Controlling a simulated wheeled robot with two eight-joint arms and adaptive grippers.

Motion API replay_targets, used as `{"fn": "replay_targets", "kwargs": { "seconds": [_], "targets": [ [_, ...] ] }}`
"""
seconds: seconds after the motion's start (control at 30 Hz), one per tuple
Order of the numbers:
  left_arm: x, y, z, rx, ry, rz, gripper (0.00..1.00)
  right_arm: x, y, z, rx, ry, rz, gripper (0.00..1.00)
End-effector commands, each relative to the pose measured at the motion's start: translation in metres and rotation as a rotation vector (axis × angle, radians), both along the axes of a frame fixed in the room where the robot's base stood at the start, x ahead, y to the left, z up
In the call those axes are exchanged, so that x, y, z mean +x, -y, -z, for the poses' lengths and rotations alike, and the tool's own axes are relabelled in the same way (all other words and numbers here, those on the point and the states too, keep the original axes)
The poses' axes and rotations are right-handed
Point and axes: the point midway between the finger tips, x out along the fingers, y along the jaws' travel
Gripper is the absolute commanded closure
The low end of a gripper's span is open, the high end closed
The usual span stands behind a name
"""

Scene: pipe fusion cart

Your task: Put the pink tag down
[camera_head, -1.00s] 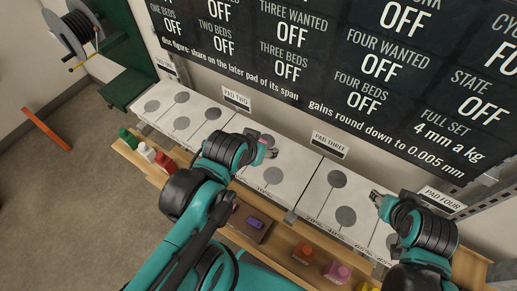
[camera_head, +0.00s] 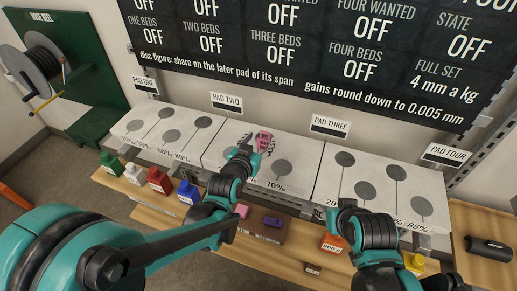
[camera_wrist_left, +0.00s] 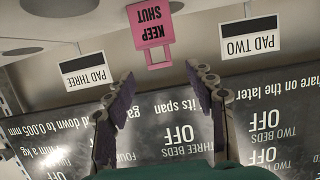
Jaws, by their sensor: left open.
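The pink tag (camera_head: 264,139) is at the back of the second pale pad, below the PAD TWO label. In the left wrist view the tag (camera_wrist_left: 151,30) reads KEEP SHUT, upside down, with a loop at its lower end. My left gripper (camera_head: 257,147) is by the tag. In the left wrist view its two fingers (camera_wrist_left: 160,78) are spread, with the tag just beyond their tips and a gap between. Whether the tag rests flat on the pad is hard to tell. My right gripper (camera_head: 343,206) is over the front of the right-hand pads; its fingers are not clear.
A black board (camera_head: 300,45) and the PAD THREE label (camera_head: 330,125) stand behind the pads. Several coloured bottles, including a red one (camera_head: 159,181), line the wooden shelf in front. A purple block (camera_head: 272,222) lies on a brown box. A hose reel (camera_head: 35,70) is at left.

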Motion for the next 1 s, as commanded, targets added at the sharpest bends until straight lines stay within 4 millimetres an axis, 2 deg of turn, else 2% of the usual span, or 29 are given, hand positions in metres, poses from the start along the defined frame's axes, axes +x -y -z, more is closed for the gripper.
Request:
{"fn": "replay_targets", "kwargs": {
  "seconds": [0.17, 0.43, 0.67, 0.73, 0.83, 0.97, 1.0],
  "targets": [
    [0.015, 0.005, 0.006, 0.0, -0.001, 0.0, 0.45, 0.0, 0.0, 0.008, 0.0, 0.0, 0.0, 0.6],
    [0.051, 0.017, 0.017, 0.001, -0.002, -0.001, 0.45, 0.0, 0.0, 0.024, 0.0, 0.0, 0.0, 0.6],
    [0.055, 0.018, 0.016, 0.001, -0.002, -0.001, 0.45, 0.0, 0.0, 0.023, 0.0, 0.0, 0.0, 0.6],
    [0.055, 0.018, 0.016, 0.001, -0.002, -0.001, 0.58, 0.0, 0.0, 0.023, 0.0, 0.0, 0.0, 0.6],
    [0.054, 0.018, 0.016, 0.001, -0.002, -0.001, 0.84, 0.0, 0.0, 0.023, 0.0, 0.0, 0.0, 0.6],
    [0.054, 0.018, 0.016, 0.001, -0.002, -0.001, 0.85, 0.0, 0.0, 0.023, 0.0, 0.0, 0.0, 0.6],
    [0.054, 0.018, 0.016, 0.001, -0.002, -0.001, 0.88, 0.0, 0.0, 0.023, 0.0, 0.0, 0.0, 0.6]
  ]
}}
